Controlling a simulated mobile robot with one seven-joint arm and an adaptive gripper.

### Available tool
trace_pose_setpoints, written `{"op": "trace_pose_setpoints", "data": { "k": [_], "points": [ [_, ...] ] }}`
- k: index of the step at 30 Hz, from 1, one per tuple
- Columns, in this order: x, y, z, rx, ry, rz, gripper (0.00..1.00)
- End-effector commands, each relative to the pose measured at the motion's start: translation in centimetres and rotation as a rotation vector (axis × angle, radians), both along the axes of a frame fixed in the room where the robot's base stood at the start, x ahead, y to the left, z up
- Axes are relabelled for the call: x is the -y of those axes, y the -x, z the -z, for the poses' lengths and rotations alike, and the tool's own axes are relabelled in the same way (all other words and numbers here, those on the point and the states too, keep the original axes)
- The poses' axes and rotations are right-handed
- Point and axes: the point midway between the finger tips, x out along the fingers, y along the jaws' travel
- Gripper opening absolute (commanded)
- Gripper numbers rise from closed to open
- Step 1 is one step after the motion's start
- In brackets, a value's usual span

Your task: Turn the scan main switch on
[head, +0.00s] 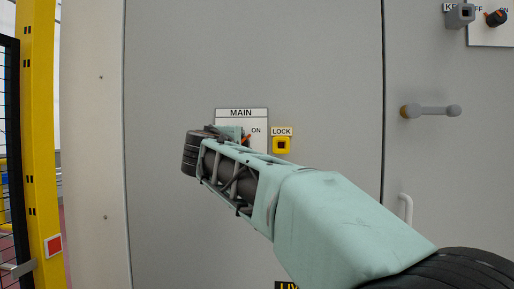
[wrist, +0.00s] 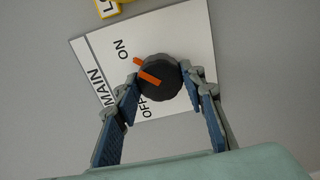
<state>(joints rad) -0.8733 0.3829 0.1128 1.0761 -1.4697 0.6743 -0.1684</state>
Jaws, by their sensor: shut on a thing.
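The main switch is a black round knob (wrist: 165,80) with an orange pointer on a white plate (wrist: 195,40) marked MAIN, ON and OFF. In the wrist view the orange pointer is turned toward the word ON. My gripper (wrist: 161,79) has its two fingers on opposite sides of the knob, shut on it. In the head view the plate (head: 262,113) is partly covered by my arm and gripper. There the knob is mostly hidden, with a bit of orange showing beside ON.
A yellow LOCK fitting (head: 282,145) is just right of the plate, close to my arm. A grey door handle (head: 431,111) and another switch (head: 496,18) are further right. A yellow post (head: 41,130) stands at the left.

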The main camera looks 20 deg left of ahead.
Motion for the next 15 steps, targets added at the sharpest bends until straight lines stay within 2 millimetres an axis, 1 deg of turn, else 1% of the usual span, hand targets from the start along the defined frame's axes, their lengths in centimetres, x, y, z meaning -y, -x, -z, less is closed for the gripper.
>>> {"op": "trace_pose_setpoints", "data": {
  "k": [6,7,9,12,15],
  "points": [
    [-0.01,0.00,0.04,-0.002,-0.003,0.000,0.13],
    [0.00,0.00,0.04,-0.002,-0.003,0.000,0.39],
    [0.00,0.00,0.04,-0.002,-0.003,0.000,0.46],
    [0.00,0.00,0.03,-0.002,-0.002,0.000,0.55],
    [-0.01,0.00,0.02,-0.002,-0.002,0.000,0.55]
  ]
}}
